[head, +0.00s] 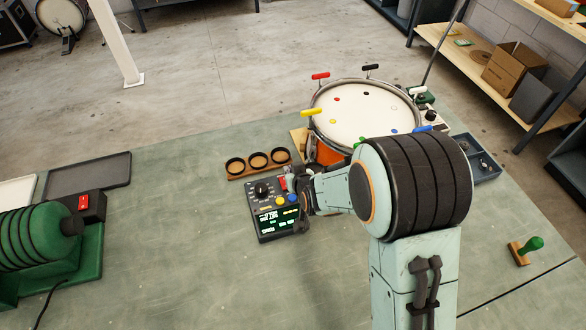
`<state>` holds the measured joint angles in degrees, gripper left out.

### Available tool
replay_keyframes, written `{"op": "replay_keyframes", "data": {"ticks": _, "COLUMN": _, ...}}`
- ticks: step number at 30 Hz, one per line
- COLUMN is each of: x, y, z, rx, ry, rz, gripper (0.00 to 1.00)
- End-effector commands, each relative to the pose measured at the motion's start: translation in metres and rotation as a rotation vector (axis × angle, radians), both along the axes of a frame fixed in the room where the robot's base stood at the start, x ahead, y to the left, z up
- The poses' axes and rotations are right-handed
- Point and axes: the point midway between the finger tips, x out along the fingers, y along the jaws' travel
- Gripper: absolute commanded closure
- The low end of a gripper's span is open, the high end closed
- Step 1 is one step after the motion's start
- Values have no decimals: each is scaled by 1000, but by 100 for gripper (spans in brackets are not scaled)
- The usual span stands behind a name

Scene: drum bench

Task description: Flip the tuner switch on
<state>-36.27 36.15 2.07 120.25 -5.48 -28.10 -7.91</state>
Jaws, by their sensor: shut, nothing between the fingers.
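The tuner (258,226) is a dark box on the green bench top, left of the drum. Its face has a black knob, yellow and blue buttons and a lower screen showing bright text. A small red part, seemingly the switch (283,183), sits at its upper right; which way it is set is too small to tell. My gripper (292,187) is shut and empty, low at the tuner's right side, close by the red part. Whether it touches is not clear. My gripper and wrist hide the tuner's right edge.
A drum (350,113) with coloured T-handles stands behind and right of the tuner. A wooden holder with three black rings (236,176) lies just behind it. A green machine (40,245) is at left, a green-handled stamp (525,249) at right. The bench front is clear.

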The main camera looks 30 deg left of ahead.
Motion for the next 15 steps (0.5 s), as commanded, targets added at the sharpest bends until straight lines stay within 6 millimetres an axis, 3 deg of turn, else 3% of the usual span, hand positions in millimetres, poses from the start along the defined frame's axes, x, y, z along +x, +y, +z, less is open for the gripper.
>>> {"op": "replay_keyframes", "data": {"ticks": 6, "x": -12, "y": -12, "z": 23, "rx": 2, "ry": -1, "rz": -1, "gripper": 100}}
{"op": "replay_keyframes", "data": {"ticks": 15, "x": -15, "y": -15, "z": 27, "rx": 0, "ry": 0, "rz": 0, "gripper": 100}}
